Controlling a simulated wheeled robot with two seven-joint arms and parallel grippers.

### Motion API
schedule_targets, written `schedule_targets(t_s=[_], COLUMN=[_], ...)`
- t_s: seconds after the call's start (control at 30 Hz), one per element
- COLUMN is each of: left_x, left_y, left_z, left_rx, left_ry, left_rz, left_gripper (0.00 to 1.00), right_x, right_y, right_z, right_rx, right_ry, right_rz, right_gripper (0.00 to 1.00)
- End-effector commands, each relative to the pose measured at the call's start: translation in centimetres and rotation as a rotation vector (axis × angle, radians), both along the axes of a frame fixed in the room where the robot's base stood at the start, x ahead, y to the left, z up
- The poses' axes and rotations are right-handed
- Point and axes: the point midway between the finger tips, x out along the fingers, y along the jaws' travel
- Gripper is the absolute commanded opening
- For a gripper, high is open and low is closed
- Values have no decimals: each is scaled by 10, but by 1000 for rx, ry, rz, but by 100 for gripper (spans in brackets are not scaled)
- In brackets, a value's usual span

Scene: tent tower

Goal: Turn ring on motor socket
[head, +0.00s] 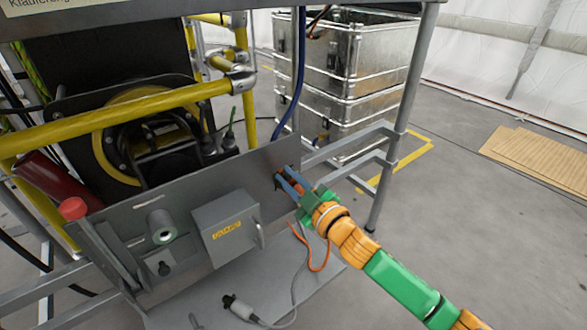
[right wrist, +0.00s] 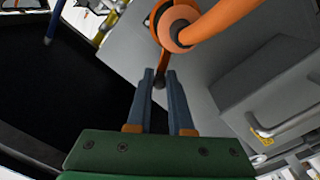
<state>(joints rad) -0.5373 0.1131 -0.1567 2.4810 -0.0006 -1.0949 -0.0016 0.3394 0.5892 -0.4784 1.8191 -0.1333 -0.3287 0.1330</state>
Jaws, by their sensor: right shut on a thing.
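My right gripper (head: 284,178) is at the right end of the grey panel (head: 190,190). The handle sticks out just below an orange ring (right wrist: 178,24) on the panel face. I take this ring to be the one on the motor socket. A thick orange cable (right wrist: 222,14) runs from the ring toward the upper right. In the head view my gripper mostly hides the ring and socket. My left gripper does not show.
A grey box (head: 228,229) with a handle and yellow label is on the panel, left of my right gripper. An orange cable (head: 319,258) hangs below. Yellow pipes (head: 110,118) and metal crates (head: 350,65) stand behind.

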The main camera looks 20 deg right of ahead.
Motion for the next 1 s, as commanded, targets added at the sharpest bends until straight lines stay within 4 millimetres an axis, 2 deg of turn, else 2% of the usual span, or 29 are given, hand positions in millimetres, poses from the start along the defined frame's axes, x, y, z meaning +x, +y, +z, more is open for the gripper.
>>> schedule_targets(t_s=[0.2,0.43,0.63,1.0], left_x=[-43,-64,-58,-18], left_y=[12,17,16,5], left_z=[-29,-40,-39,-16], left_rx=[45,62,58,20], left_ry=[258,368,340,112], left_rz=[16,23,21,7], left_gripper=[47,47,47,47], right_x=[-3,-7,-9,-10], right_y=[9,18,24,29], right_z=[-7,-18,-28,-45], right_rx=[-190,-397,-573,-850], right_ry=[-67,-142,-207,-308], right_rz=[-1,-1,0,-1], right_gripper=[0,0,0,0])
